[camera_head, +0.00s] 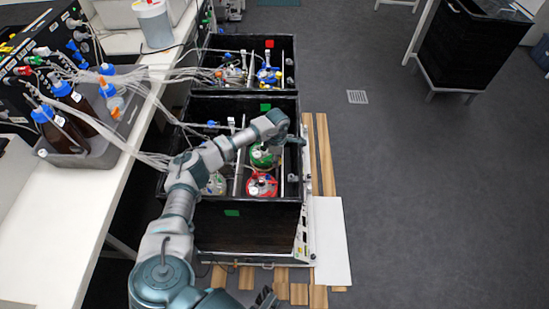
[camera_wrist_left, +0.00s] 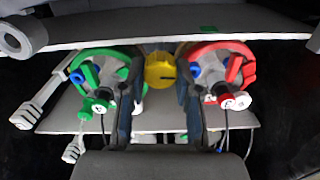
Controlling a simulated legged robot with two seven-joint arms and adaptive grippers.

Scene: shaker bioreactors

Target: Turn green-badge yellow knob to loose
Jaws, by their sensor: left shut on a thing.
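The yellow knob (camera_wrist_left: 160,71) sits between the two fingers of my left gripper (camera_wrist_left: 159,80) in the left wrist view, with a dark line on its face. The gripper is shut on it. In the head view my left gripper (camera_head: 295,140) is at the right side of the middle black box, and the knob is hidden there.
A green-collared vessel (camera_wrist_left: 105,70) and a red-collared vessel (camera_wrist_left: 218,72) flank the fingers closely. Tubes run from the white bench (camera_head: 60,230) into the black boxes. Another green badge (camera_head: 232,212) is on the near box wall. Open floor lies to the right.

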